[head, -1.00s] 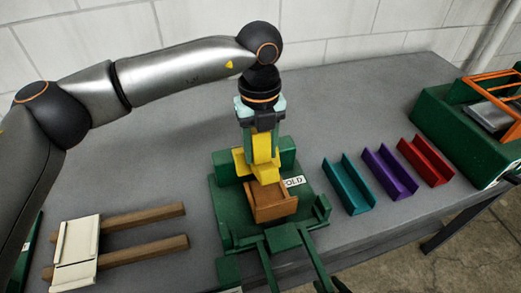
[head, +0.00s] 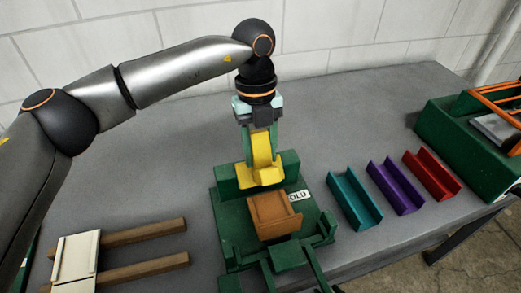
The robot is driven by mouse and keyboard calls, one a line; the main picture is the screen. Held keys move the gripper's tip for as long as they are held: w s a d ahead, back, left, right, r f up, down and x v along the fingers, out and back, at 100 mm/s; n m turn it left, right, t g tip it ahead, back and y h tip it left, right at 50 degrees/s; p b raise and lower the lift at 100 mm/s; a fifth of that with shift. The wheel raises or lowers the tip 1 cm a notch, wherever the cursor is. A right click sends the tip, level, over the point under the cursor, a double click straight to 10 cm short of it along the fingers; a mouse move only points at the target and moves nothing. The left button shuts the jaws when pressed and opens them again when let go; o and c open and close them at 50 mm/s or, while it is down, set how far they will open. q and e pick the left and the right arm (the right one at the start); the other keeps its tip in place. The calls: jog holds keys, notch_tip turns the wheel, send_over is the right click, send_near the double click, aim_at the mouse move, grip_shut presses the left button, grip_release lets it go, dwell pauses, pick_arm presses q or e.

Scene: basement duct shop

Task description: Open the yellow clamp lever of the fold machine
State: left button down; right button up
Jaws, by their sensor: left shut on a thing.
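The green fold machine (head: 232,232) stands on the grey bench in the middle of the view. Its yellow clamp lever (head: 262,150) stands upright at the machine's back, with a wide yellow foot. My left gripper (head: 262,128) reaches down from above and is shut on the upper part of the lever; the fingers partly hide its top. A brown folded piece (head: 270,214) sits on the machine's bed in front of the lever, apart from the yellow foot. My right gripper is not in view.
Teal (head: 354,200), purple (head: 395,186) and red (head: 431,174) channels lie to the right. A green machine with an orange frame (head: 470,150) stands at the far right. A cream plate (head: 76,257) on wooden bars lies at the left.

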pick_arm(q)
jog(key=shift+w+a, duration=0.1)
jog(key=shift+w, duration=0.15)
dwell(0.5)
jog(key=c, duration=0.5)
grip_release()
jog(key=shift+f, duration=0.1)
jog(key=shift+o, duration=0.6)
jog(key=shift+s, duration=0.1)
jog(key=r, duration=0.4)
jog(key=w+r, duration=0.1)
jog(key=r, duration=0.3)
jog(key=w+r, duration=0.1)
jog(key=r, duration=0.3)
jog(key=shift+a+r+b, duration=0.25)
jog(key=shift+a+b, duration=0.05)
